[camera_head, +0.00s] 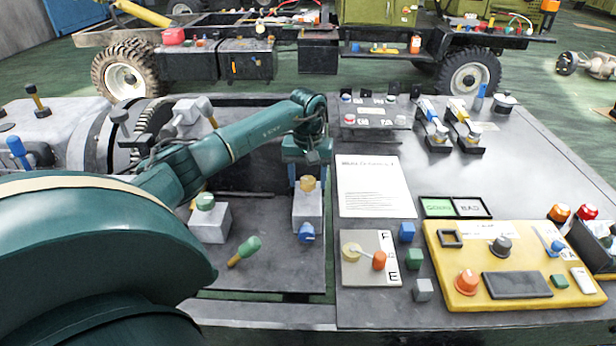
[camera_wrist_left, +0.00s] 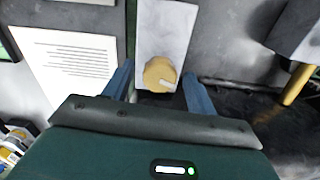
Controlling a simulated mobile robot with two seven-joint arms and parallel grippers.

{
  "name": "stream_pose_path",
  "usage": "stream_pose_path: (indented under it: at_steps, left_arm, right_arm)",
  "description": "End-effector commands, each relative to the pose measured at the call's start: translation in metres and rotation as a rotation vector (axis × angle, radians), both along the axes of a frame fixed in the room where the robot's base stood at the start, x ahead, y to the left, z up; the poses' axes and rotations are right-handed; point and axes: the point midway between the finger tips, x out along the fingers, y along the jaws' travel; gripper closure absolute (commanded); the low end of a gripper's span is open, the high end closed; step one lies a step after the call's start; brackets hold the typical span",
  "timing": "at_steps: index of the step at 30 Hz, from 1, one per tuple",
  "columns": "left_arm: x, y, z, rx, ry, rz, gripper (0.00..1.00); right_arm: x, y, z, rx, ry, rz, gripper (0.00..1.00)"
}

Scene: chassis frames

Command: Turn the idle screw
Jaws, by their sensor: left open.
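A tan round knob (camera_head: 307,184), which looks like the idle screw, sits on a light grey block (camera_head: 307,208) on the bench. In the left wrist view the knob (camera_wrist_left: 160,75) bears a pale mark at its lower right. My left gripper (camera_head: 308,172) points down above the knob, its blue fingers apart. In the left wrist view the fingers (camera_wrist_left: 160,92) lie one to each side of the knob, with gaps between. I cannot tell how far above it they are. My right gripper is not in view.
A blue knob (camera_head: 306,232) is on the block's front. A paper sheet (camera_head: 374,186) and a yellow panel (camera_head: 515,262) lie to the right.

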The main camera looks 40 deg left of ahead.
Motion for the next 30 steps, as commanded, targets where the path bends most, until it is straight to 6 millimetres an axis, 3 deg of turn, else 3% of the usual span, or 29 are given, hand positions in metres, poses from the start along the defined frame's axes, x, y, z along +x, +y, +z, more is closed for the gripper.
stream_pose_path:
  at_steps: [4, 20, 30]
  left_arm:
    - [0.0001, -0.0001, 0.0001, 0.000, 0.000, 0.000, 0.44]
    - [0.0000, 0.0000, 0.0006, 0.000, 0.000, 0.000, 0.87]
    - [0.0002, 0.0005, 0.0013, -0.001, -0.001, 0.051, 0.88]
  right_arm:
    - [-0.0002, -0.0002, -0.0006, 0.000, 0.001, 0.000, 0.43]
    - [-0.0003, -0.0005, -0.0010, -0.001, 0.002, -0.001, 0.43]
    - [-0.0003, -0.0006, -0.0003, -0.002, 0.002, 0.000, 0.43]
